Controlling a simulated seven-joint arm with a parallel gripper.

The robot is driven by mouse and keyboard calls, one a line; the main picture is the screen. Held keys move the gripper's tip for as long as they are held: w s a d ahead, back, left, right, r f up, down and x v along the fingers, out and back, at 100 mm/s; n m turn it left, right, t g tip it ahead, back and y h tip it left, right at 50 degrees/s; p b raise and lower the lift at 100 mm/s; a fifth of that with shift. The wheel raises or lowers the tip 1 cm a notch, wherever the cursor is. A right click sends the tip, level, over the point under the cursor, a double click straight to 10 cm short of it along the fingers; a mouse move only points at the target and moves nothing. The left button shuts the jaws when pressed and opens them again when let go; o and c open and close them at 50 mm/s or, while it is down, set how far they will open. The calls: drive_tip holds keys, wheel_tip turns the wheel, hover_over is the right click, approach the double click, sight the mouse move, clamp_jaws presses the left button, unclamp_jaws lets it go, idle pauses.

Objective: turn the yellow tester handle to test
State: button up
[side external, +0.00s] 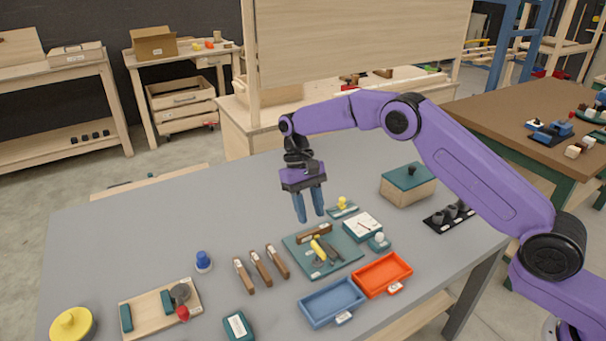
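My gripper (311,214) points down above the grey table, with its two blue fingers apart and nothing visible between them. Below it lies a teal board (292,247) with a yellow elongated handle-like part (318,249), dark parts beside it and a brown bar (314,233). A small yellow knob (342,203) sits on a small teal base just right of the fingers. A teal box with a white dial face (363,225) stands right of the board. I cannot tell for certain which yellow part is the tester handle, or read any test marking.
A blue tray (331,302) and a red-orange tray (382,275) lie in front. Several brown-handled tools (261,268) lie left of the board. A teal-lidded box (408,183) and a black rack (448,218) stand right. The table's back left is clear.

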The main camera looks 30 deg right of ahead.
drive_tip(key=v, duration=0.9)
idle(0.5)
idle(0.4)
